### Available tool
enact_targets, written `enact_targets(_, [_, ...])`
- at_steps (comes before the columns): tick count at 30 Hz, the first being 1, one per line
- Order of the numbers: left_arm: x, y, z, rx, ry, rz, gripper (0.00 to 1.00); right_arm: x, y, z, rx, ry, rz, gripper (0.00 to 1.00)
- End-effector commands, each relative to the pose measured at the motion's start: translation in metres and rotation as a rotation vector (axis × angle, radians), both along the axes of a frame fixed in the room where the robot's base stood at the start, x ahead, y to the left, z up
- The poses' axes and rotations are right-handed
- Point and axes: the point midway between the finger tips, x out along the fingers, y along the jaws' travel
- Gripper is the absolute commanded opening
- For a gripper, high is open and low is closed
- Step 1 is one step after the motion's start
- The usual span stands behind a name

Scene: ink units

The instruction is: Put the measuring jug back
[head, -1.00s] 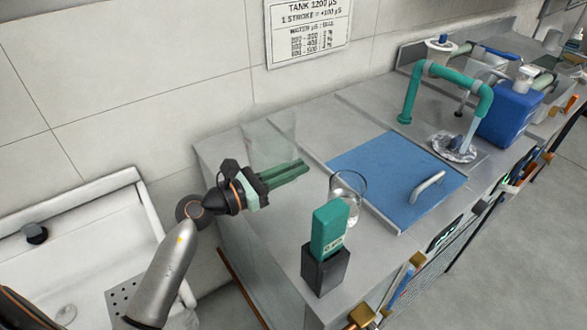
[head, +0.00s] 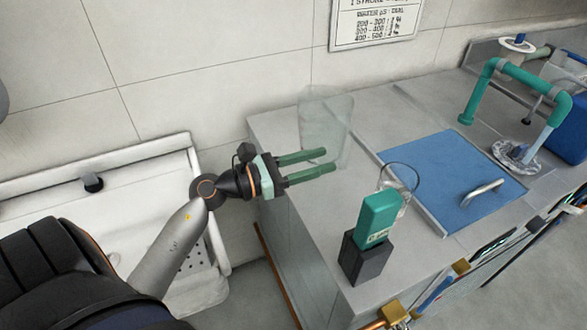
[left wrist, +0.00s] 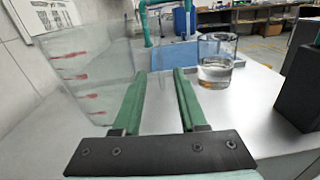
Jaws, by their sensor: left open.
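The measuring jug (head: 325,112) is a clear, upright vessel on the counter near the wall. In the left wrist view the jug (left wrist: 85,70) has red marks and stands just left of the fingers. My left gripper (head: 330,161) is open, with two green fingers held level in front of the jug. In the left wrist view the gap between the fingers (left wrist: 160,75) is empty. I cannot tell whether a finger touches the jug. My right gripper is not in view.
A glass with clear liquid (left wrist: 215,70) stands on the counter beyond the fingers. A green device sits in a dark block (head: 367,258) near the front edge. A blue panel (head: 440,160) with a handle lies further right. A white sink (head: 140,155) is at left.

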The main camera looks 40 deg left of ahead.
Motion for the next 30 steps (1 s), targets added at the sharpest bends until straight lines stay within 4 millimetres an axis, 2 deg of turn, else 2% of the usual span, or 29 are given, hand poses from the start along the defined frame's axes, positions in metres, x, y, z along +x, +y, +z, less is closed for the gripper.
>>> enact_targets(3, [-0.020, 0.013, -0.004, 0.002, 0.003, 0.000, 0.42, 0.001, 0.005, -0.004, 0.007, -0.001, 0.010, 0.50])
enact_targets(10, [-0.044, 0.028, -0.001, 0.001, 0.001, -0.001, 0.42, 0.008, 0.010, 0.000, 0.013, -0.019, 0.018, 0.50])
enact_targets(30, [-0.049, 0.031, 0.000, -0.001, -0.001, 0.000, 0.42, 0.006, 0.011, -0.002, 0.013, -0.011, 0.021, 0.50])
